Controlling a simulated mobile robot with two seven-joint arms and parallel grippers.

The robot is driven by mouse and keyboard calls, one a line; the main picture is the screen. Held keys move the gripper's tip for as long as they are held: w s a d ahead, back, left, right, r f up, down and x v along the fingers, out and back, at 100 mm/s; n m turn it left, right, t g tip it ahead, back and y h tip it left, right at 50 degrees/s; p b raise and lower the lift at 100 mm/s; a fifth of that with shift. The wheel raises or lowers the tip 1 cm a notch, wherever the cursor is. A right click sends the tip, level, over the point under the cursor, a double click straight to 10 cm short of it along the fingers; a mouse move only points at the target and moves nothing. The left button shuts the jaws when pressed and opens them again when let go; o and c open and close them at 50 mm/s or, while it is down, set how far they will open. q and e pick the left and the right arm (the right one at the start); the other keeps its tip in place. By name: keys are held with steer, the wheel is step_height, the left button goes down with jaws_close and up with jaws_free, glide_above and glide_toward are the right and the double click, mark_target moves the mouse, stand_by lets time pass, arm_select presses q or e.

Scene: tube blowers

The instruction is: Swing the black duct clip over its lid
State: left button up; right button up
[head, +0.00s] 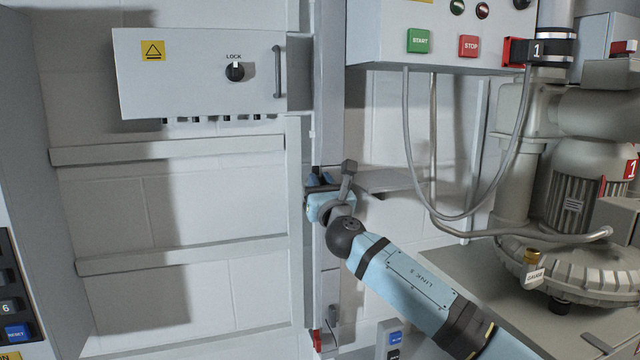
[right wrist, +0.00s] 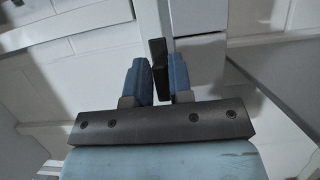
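The black duct clip (right wrist: 158,65) is between the two blue fingertips of my right gripper (right wrist: 160,76) in the right wrist view. The fingers lie close on both sides of it and appear shut on it. In the head view my right gripper (head: 318,182) is at the vertical grey duct (head: 330,100), at mid-height. The clip is mostly hidden there by the gripper and wrist. The pale duct lid strip also shows behind the clip in the right wrist view (right wrist: 153,20). My left gripper is not in view.
A grey lock box (head: 195,75) is at upper left, above horizontal rails (head: 170,150). A control box with START and STOP buttons (head: 440,45) hangs at upper right, with loose cables below. A blower (head: 570,190) stands at right. A grey shelf (head: 385,181) is just right of my gripper.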

jaws_close()
steer(key=shift+f+m, duration=0.1)
steer(key=shift+m, duration=0.4)
steer(key=shift+w+d+f+m+g+h, duration=0.1)
steer(key=shift+d+f+m+g+h, duration=0.35)
steer(key=shift+m+h, duration=2)
steer(key=shift+w+d+f+m+g+h, duration=0.1)
steer(key=shift+m+g+h, duration=0.4)
steer(key=shift+m, duration=4.2)
steer(key=shift+w+d+f+m+g+h, duration=0.2)
steer(key=shift+m+g+h, duration=0.75)
steer(key=shift+m, duration=2.6)
steer(key=shift+s+d+f+h, duration=0.1)
steer(key=shift+s+f+h, duration=0.05)
steer(key=shift+h, duration=0.25)
